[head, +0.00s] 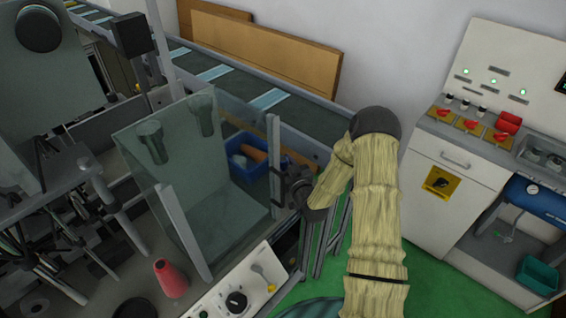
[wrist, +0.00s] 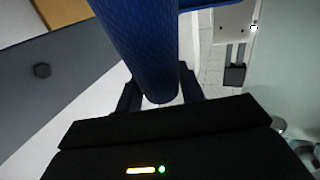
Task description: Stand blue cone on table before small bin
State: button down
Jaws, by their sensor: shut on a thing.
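In the wrist view, a blue cone (wrist: 150,45) with a textured side is between the fingers of my gripper (wrist: 160,92). It extends up out of the picture, so its far end is hidden. In the head view my gripper (head: 299,188) is at the right edge of the clear panels, beside a grey post; the cone in it cannot be made out there. A blue bin (head: 246,178) shows through the clear panel with orange and blue things in it. I cannot tell whether it is the small bin. The table (head: 215,262) is partly visible at the lower left.
Clear panels (head: 190,165) and posts enclose the middle. A conveyor (head: 235,88) runs behind. A cabinet (head: 448,165) and a teal bin (head: 538,276) are at right.

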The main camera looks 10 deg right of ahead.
jog(key=c, duration=0.9)
grip_release()
jog(key=shift+b+v, duration=1.6)
jog(key=shift+v, duration=4.45)
jog(key=shift+d, duration=0.1)
